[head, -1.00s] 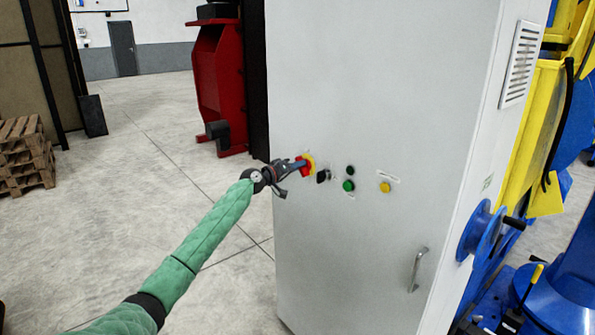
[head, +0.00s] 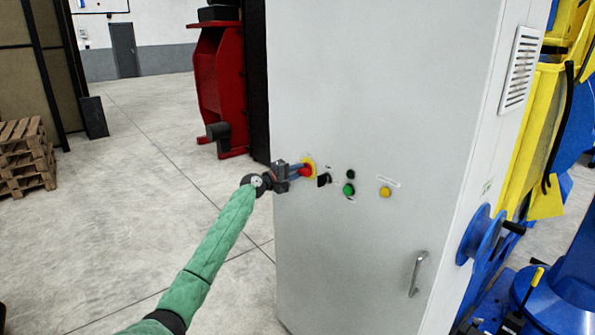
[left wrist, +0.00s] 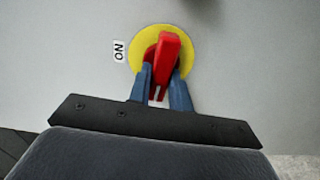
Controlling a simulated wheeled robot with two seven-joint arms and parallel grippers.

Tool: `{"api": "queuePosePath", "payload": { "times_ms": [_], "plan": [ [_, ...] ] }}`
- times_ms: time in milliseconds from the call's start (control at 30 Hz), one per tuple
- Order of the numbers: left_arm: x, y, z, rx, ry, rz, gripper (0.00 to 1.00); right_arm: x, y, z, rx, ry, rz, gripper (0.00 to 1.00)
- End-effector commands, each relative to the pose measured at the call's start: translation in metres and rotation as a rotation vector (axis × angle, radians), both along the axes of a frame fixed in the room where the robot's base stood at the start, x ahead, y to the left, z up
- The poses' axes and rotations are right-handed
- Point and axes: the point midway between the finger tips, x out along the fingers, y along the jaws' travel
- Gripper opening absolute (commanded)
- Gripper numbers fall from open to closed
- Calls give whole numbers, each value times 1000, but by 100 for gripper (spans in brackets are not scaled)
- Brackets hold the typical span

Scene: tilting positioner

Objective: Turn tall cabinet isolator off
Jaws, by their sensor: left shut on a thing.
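The tall grey cabinet (head: 360,250) stands in front of me. Its isolator, a red handle on a yellow disc (head: 309,168), sits at the left of a row of controls on the door. In the left wrist view the red handle (left wrist: 163,52) stands nearly upright in that picture, leaning slightly, on the yellow disc (left wrist: 188,48). An "ON" label (left wrist: 119,51) is left of the disc there. My left gripper (head: 301,171) is shut on the red handle, one blue finger on each side of it. My right gripper is not in view.
Right of the isolator are a black switch (head: 324,180), a green button (head: 348,189), a black button (head: 350,174) and a yellow button (head: 385,191). A door handle (head: 417,272) is lower right. Open floor (head: 140,180) lies left of the cabinet.

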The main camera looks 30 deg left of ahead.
Motion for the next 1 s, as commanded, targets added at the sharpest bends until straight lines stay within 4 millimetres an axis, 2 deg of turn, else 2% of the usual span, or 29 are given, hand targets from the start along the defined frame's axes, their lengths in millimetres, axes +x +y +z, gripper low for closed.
{"api": "queuePosePath", "payload": {
  "times_ms": [200, 633, 667, 767, 1000],
  "plan": [
    [0, 1, 0, -40, 14, 2, 0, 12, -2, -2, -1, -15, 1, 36],
    [0, 1, 0, -46, 17, 2, 0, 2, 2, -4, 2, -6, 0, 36],
    [0, 1, 0, -46, 17, 2, 24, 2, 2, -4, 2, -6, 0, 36],
    [0, 1, 0, -46, 17, 1, 42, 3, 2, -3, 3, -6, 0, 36],
    [0, 0, 0, -46, 17, 0, 42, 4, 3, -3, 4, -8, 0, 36]
  ]
}}
